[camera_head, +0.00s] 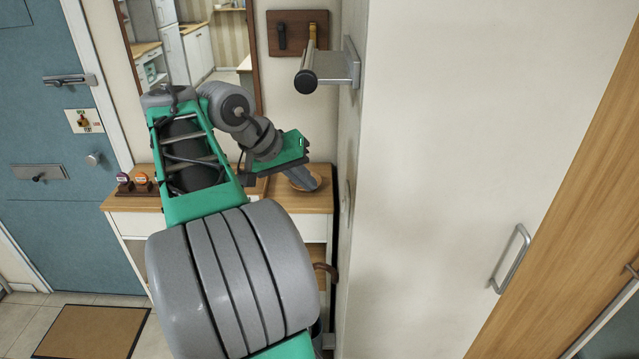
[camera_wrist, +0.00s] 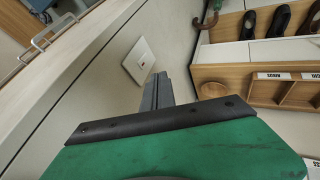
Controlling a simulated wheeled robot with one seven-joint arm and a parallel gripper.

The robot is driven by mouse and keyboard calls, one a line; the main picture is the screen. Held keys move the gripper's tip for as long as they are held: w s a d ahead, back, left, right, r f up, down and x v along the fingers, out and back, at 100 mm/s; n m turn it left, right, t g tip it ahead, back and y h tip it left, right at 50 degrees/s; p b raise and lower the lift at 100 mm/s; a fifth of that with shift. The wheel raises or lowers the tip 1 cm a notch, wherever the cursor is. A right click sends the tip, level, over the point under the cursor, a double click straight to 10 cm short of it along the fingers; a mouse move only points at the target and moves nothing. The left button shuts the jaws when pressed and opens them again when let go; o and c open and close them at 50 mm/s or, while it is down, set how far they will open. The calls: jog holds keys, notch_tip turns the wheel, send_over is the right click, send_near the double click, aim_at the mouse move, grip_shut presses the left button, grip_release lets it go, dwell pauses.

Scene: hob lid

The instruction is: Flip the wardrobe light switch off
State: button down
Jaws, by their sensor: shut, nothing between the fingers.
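The light switch (camera_wrist: 139,61) is a white square plate with a small rocker, on the pale wall left of my fingertips in the wrist view. In the head view a small plate (camera_head: 346,199), seen nearly edge-on on the narrow side face left of the white wardrobe front (camera_head: 450,150), looks like the same switch. My gripper (camera_head: 308,184) is shut and empty, pointing down and right above the console table. The rocker's position is too small to tell.
A wooden-topped console table (camera_head: 135,202) stands below my gripper. A rail on a bracket (camera_head: 325,72) sticks out above right. The wardrobe has a metal handle (camera_head: 511,258). Shoes (camera_wrist: 280,20) and an umbrella handle (camera_wrist: 206,18) show in the wrist view.

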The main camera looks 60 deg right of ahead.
jog(key=p+v, duration=0.1)
jog(key=v, duration=0.4)
jog(key=shift+w+a+p, duration=0.1)
jog(key=shift+p, duration=0.25)
jog(key=shift+a+f+p, duration=0.1)
jog(key=shift+f+p, duration=0.25)
jog(key=shift+f, duration=0.4)
jog(key=shift+w, duration=0.1)
